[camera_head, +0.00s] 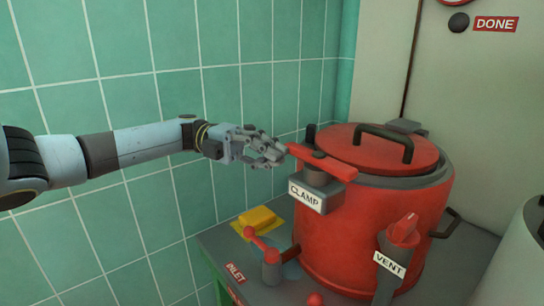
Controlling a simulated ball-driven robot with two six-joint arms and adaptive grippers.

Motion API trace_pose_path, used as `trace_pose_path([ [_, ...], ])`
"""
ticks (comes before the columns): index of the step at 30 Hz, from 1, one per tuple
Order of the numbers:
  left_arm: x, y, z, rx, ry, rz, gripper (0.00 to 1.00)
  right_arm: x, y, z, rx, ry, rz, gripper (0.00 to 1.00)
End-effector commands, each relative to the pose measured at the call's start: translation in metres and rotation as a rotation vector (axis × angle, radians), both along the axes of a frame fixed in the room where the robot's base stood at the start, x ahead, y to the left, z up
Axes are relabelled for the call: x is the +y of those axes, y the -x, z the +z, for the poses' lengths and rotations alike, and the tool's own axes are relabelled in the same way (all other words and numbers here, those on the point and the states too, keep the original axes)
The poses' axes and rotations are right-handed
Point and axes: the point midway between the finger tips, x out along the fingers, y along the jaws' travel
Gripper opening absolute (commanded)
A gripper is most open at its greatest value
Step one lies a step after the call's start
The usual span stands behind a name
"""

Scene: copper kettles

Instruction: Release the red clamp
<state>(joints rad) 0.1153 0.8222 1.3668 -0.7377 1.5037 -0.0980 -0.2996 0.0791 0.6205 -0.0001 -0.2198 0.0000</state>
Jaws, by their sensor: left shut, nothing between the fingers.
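The red clamp (332,166) is a flat red bar on a grey block labelled CLAMP, at the left rim of a red kettle (340,240). The kettle's red lid (365,150) is down, with a dark handle on top. My left gripper (276,155) is shut and empty. Its fingertips are right at the bar's left end; I cannot tell whether they touch it. My right gripper is not in view.
A red VENT handle (404,230) is on the kettle's front right. A red INLET lever (262,243) and a yellow block (257,218) are at the lower left. A black DONE knob (458,22) is on the back wall. Green tiles are behind my left arm.

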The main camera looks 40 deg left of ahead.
Motion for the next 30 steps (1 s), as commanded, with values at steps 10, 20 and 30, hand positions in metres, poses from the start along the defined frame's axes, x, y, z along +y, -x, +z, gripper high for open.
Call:
trace_pose_path([
  [10,0.000,0.000,0.013,-0.001,-0.003,-0.001,0.00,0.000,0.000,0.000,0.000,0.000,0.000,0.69],
  [20,0.000,0.000,0.075,0.000,-0.004,-0.002,0.00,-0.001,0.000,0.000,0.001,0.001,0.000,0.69],
  [30,0.000,0.000,0.100,0.001,0.001,-0.001,0.00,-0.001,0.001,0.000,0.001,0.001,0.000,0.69],
])
